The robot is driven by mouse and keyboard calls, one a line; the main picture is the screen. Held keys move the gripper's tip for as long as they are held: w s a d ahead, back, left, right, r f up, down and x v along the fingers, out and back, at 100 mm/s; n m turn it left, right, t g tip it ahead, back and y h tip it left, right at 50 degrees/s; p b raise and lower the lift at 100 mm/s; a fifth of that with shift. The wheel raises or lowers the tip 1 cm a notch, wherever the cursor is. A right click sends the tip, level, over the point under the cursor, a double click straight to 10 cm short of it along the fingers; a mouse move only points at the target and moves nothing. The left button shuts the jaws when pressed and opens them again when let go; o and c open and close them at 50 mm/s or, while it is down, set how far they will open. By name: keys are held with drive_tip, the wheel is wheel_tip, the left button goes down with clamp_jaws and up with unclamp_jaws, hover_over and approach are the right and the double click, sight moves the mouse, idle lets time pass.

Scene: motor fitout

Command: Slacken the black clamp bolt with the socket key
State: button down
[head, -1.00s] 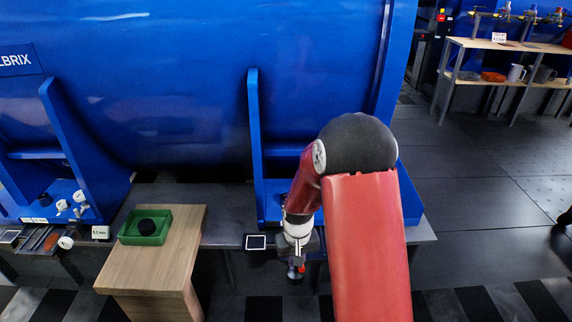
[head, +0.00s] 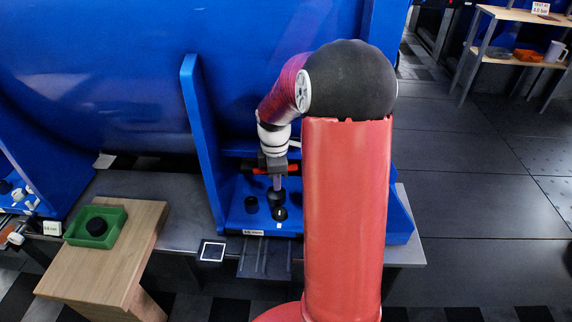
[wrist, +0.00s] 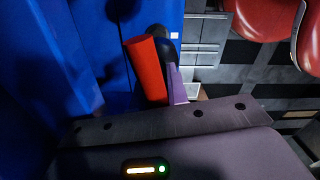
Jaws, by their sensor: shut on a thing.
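My gripper (head: 277,172) is shut on the socket key, whose red handle (head: 262,170) sticks out sideways between the jaws. The red handle also shows in the wrist view (wrist: 145,70). The key's shaft points down, with a dark socket end (head: 276,198) low over the blue foot plate. Black cylindrical parts stand on that plate: one to the left (head: 251,204) and one just below the socket end (head: 280,213). I cannot tell which is the clamp bolt, or whether the socket touches or sits over it.
The blue foot plate (head: 238,220) has a tall upright rib (head: 203,140) at its left. A wooden stand (head: 75,270) holds a green tray (head: 72,241) with a black round part (head: 97,226). A white-framed dark square (head: 212,251) lies on the bench's front edge.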

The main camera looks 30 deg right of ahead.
drive_tip(key=shift+d+r+n, duration=0.3)
drive_tip(key=shift+d+r, duration=0.05)
drive_tip(key=shift+d, duration=0.15)
drive_tip(key=m, duration=0.7)
drive_tip(key=shift+b, duration=0.35)
drive_tip(key=m, duration=0.8)
drive_tip(key=shift+a, duration=0.1)
drive_tip(key=b, duration=0.4)
hover_over(280, 211)
drive_tip(key=shift+f, duration=2.85)
drive_tip(key=shift+f+b, duration=0.9)
drive_tip(key=shift+f, duration=0.5)
